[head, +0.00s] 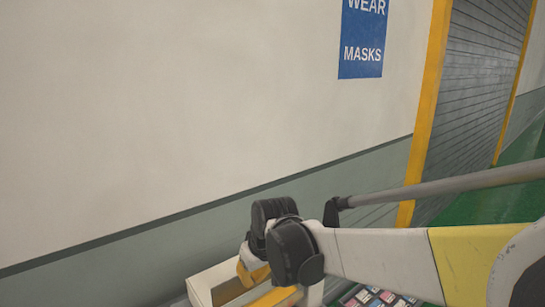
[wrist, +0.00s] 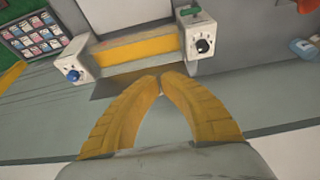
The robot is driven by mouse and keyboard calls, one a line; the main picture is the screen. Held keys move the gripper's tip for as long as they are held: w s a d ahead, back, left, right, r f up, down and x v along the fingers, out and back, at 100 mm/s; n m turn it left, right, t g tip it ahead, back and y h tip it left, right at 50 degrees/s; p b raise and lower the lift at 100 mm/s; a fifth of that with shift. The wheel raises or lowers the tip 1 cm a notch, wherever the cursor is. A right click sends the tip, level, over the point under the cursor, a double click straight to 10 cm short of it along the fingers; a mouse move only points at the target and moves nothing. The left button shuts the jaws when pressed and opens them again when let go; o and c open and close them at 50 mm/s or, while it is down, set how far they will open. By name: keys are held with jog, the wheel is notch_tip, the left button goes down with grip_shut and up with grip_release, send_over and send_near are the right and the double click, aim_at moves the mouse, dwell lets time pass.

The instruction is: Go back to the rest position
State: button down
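My gripper (wrist: 160,80) shows in the wrist view with its two yellow fingers curving inward, and their tips meet. Nothing is seen between them. Below the tips the fingers bow apart around an empty gap. In the head view my white and yellow arm reaches in from the right to a black wrist joint at the lower middle. Only a small yellow part of the gripper shows below that joint, and the fingertips cannot be made out there. No mattress can be made out in either view.
In the wrist view, a white box with a black knob (wrist: 202,46) and one with a blue knob (wrist: 73,73) flank a yellow strip (wrist: 138,50). A card-covered panel (wrist: 34,36) is at left, a blue object (wrist: 303,47) at right. A wall sign (head: 363,40) hangs beside a shutter (head: 480,80).

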jog(key=s+d+f+m+t+h+b, duration=0.1)
jog(key=s+d+f+m+b, duration=0.1)
jog(key=s+d+f+b, duration=0.2)
jog(key=s+d+f+m+t+b, duration=0.1)
jog(key=s+d+f+m+b, duration=0.1)
jog(key=s+d+f+b, duration=0.3)
jog(key=s+d+f+m+t+h+b, duration=0.1)
jog(key=s+d+f+m+b, duration=0.2)
jog(key=s+d+b, duration=0.6)
jog(key=s+d+f, duration=0.1)
jog(key=d, duration=0.5)
jog(key=shift+f+t+h, duration=0.3)
jog(key=shift+f, duration=0.1)
